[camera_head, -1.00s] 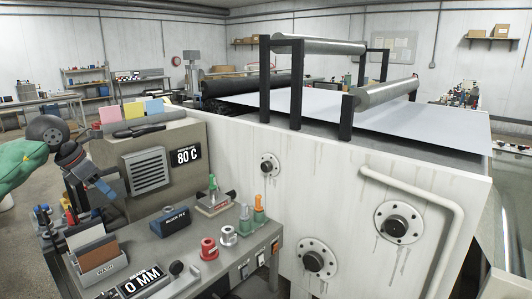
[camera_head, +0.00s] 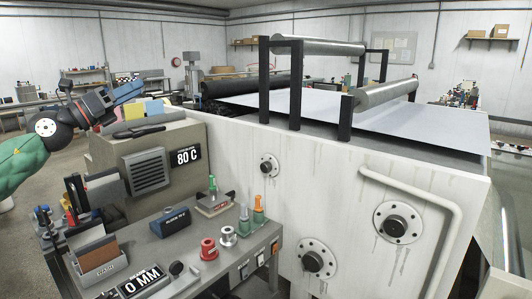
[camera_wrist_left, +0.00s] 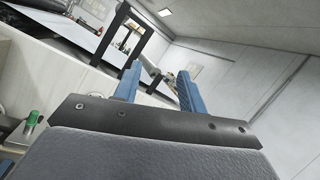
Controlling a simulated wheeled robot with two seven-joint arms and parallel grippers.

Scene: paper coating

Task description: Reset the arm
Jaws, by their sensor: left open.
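My left arm, with a green sleeve-like link, comes in from the left in the head view. That view is tilted and shows the wall and ceiling beyond the fingers. My right gripper is in neither view.
The grey bench (camera_head: 185,246) holds a red knob (camera_head: 209,249), several bottles and a "0 MM" display (camera_head: 141,281). The large white coating machine (camera_head: 335,190) fills the right. Air above the bench is clear.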

